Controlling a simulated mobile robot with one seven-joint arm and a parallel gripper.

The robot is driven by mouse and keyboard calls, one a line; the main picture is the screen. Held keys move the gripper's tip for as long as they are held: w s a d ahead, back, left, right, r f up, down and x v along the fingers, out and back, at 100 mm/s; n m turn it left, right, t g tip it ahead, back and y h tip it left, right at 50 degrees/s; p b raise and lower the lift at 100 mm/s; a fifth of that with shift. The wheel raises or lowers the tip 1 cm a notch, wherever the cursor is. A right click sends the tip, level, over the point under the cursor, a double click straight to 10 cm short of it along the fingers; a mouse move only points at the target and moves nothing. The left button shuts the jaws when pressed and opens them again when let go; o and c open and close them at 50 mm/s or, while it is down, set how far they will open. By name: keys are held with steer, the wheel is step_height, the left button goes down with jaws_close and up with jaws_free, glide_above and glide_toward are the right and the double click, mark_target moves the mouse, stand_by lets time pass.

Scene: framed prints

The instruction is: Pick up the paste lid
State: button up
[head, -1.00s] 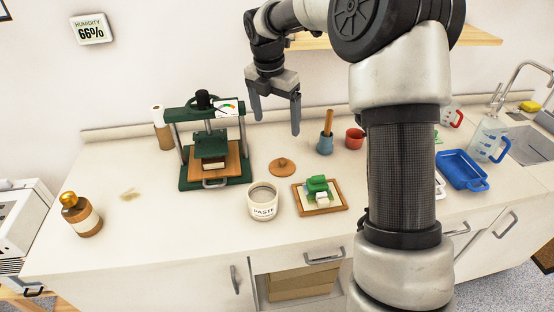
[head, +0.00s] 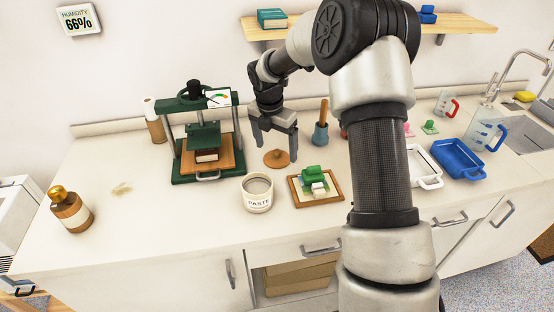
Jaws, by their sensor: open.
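The paste lid (head: 277,159) is a round brown wooden disc with a small knob. It lies on the white counter behind the white paste jar (head: 257,194), which stands open and is labelled PASTE. My gripper (head: 277,153) points down with its two grey fingers apart. In the picture the fingers flank the lid, with the left finger at its upper left and the right finger at its right. The gap between the fingertips and the counter is hard to judge. Nothing is between the fingers that I can tell is held.
A green press (head: 206,140) stands left of the lid. A blue-grey pot with a wooden-handled tool (head: 321,133) stands close to the right. A wooden frame with green blocks (head: 316,187) lies in front right. The counter's left part is mostly clear, with a brown bottle (head: 71,209).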

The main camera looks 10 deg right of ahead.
step_height(320, 180, down, 2)
steer(key=shift+w+d+f, duration=0.15)
steer(key=c, duration=1.1)
